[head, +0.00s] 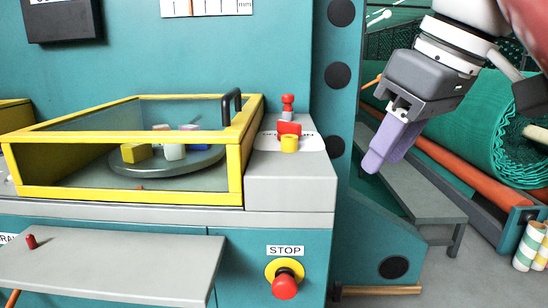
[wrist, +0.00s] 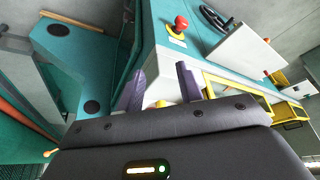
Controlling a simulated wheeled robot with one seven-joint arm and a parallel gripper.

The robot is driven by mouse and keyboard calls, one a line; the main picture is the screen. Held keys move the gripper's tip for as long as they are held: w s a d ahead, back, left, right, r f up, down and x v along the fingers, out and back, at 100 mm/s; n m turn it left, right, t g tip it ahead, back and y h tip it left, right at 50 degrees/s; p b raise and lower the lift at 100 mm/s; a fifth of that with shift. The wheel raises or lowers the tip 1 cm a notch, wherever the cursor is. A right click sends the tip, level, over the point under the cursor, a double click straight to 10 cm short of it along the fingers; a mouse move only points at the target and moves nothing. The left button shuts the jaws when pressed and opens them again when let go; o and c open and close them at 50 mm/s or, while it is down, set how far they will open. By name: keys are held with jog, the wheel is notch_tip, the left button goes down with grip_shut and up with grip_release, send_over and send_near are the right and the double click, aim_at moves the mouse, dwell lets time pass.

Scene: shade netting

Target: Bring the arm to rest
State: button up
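My gripper (head: 380,160) hangs at the upper right in the head view, in front of the green netting roll and right of the teal machine. Its purple fingers point down and to the left. In the wrist view my gripper (wrist: 161,84) shows two purple fingers spread apart, with nothing held between them. The fingers are clear of the machine. Part of my arm is cut off by the top right edge of the head view.
A teal machine (head: 220,60) has a yellow-framed guard (head: 120,195) over a round plate with small blocks. A red STOP button (head: 285,285) sits low on its front. A grey shelf (head: 110,265) juts out. A green netting roll (head: 490,130) and grey bench (head: 415,190) stand right.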

jog(key=s+d+f+m+t+h, duration=0.1)
jog(key=f+m, duration=0.3)
jog(key=f, duration=1.2)
jog(key=s+d+f+m+t+h, duration=0.1)
jog(key=s+f+m+h, duration=0.1)
jog(key=f, duration=1.4)
jog(key=shift+s+f+m, duration=0.35)
jog(key=shift+s+m, duration=0.2)
jog(key=shift+m, duration=0.35)
jog(key=shift+a, duration=0.1)
